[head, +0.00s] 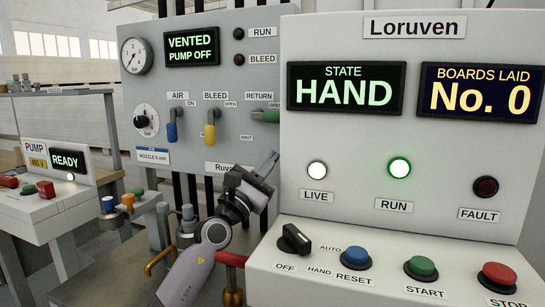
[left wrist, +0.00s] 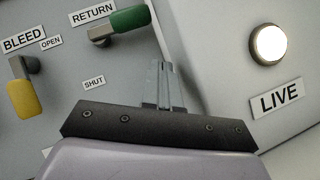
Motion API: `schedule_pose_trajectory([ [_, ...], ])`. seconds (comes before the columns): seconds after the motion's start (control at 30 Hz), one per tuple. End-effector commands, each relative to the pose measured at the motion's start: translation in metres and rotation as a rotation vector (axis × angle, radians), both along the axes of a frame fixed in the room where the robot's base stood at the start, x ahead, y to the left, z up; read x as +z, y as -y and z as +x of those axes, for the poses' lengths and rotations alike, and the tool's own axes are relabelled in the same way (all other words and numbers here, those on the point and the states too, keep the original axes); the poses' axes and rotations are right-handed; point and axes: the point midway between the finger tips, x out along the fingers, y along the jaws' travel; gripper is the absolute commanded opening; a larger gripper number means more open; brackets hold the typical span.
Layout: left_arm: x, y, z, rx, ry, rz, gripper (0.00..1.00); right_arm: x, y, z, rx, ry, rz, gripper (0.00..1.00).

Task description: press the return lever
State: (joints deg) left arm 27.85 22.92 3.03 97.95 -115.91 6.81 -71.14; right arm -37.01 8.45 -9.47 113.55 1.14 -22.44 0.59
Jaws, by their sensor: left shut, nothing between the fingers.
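The return lever (left wrist: 130,19) has a green handle that points right, roughly level, under the RETURN label in the left wrist view. In the head view it shows small under the same label (head: 259,97), beside the Loruven cabinet's edge. My left gripper (head: 270,163) is below it in the head view, with its fingers pointing up and right. In the left wrist view its fingers (left wrist: 163,84) are together, empty, and appear below and right of the lever. I see no contact with the lever. My right gripper is not in view.
The yellow bleed lever (left wrist: 25,99) hangs down left of the return lever, and the blue air lever (head: 172,131) hangs further left. The Loruven cabinet (head: 300,140) stands close on the right, with its LIVE lamp (left wrist: 269,44) lit. The wall around the SHUT label (left wrist: 94,82) is bare.

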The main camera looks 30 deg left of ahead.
Motion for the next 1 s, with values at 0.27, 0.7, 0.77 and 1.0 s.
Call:
schedule_pose_trajectory([
  [0.27,-0.028,0.008,-0.037,0.002,-0.002,0.0,0.0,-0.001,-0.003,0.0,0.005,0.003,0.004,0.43],
  [0.7,-0.045,0.014,-0.063,0.004,0.001,0.0,0.0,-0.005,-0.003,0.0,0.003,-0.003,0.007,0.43],
  [0.77,-0.046,0.014,-0.063,0.004,0.001,0.0,0.0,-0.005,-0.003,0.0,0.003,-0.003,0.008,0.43],
  [1.0,-0.045,0.014,-0.063,0.003,0.0,0.001,0.0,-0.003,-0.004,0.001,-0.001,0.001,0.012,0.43],
])
